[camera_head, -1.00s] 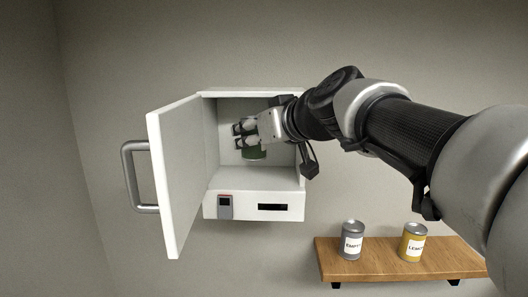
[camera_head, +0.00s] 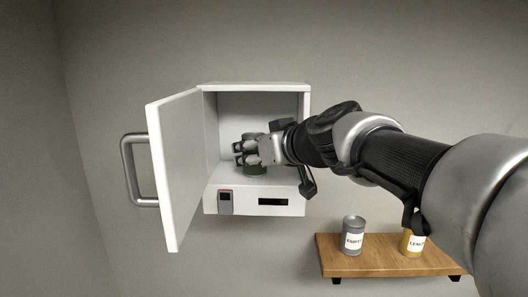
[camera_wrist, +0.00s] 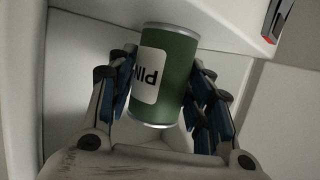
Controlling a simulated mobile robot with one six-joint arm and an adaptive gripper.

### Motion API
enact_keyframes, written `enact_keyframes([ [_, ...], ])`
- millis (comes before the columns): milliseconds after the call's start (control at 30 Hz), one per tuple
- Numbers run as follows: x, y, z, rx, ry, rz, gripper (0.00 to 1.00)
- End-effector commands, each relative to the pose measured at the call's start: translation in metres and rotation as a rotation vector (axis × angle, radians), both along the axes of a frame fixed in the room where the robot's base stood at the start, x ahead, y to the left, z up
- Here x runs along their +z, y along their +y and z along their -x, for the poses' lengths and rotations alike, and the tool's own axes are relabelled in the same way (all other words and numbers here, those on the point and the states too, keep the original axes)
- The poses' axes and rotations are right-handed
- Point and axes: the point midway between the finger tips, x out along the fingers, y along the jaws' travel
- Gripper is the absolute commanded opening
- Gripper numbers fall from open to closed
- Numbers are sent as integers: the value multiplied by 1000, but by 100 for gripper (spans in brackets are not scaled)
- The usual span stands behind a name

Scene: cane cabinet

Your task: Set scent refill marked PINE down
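The green scent refill (camera_wrist: 178,75) is a can with a white label reading "PIN", the rest turned out of view. In the wrist view it lies between the blue pads of my gripper (camera_wrist: 165,90), which are closed around its sides. In the head view my gripper (camera_head: 250,148) is inside the open white cabinet (camera_head: 305,115). The lower part of the green can (camera_head: 255,169) shows below the fingers, close to the cabinet floor. I cannot tell whether it touches the floor.
The cabinet door (camera_head: 175,175) stands open to the left, with a grey handle (camera_head: 128,170). A small display unit (camera_head: 225,202) and a dark slot (camera_head: 273,202) are on the cabinet's front. Right below, a wooden shelf (camera_head: 380,262) holds an "EMPTY" can (camera_head: 353,236) and a yellow can (camera_head: 408,243).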

Motion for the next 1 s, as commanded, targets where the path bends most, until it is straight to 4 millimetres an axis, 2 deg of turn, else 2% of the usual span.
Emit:
enact_keyframes([
  [467,7,-2,3,-1,-3,-1,51],
  [800,28,-39,60,-4,-5,0,51],
  [1000,40,-54,86,-3,-3,-2,51],
])
